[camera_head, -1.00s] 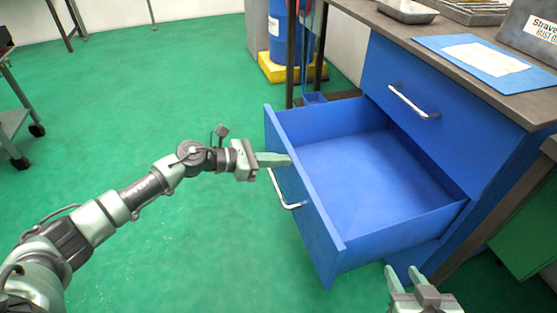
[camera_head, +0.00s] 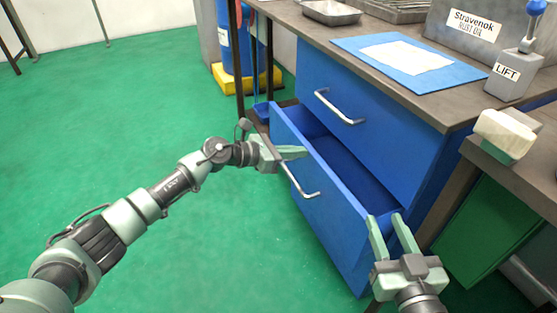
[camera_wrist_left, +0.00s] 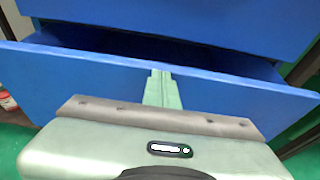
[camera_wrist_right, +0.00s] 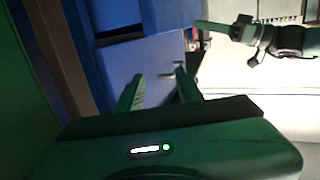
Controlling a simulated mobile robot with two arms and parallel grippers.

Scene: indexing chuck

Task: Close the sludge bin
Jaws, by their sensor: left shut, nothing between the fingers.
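No thing in view is labelled as a sludge bin. A blue drawer (camera_head: 330,210) under the workbench stands partly open, with a narrow strip of its inside showing. A silver handle (camera_head: 300,182) is on its front. My left gripper (camera_head: 303,152) is shut and empty, its fingers against or just in front of the drawer's upper front. The left wrist view shows the shut fingers (camera_wrist_left: 162,75) near the top edge of the drawer front (camera_wrist_left: 80,85); contact is hard to tell. My right gripper (camera_head: 388,218) is open and empty near the drawer's right end.
Above is a shut blue drawer with a handle (camera_head: 338,107). The worktop holds a blue mat (camera_head: 355,45), a metal tray (camera_head: 330,12) and a LIFT lever box (camera_head: 513,80). A blue drum (camera_head: 235,45) stands behind. Green floor at left is clear.

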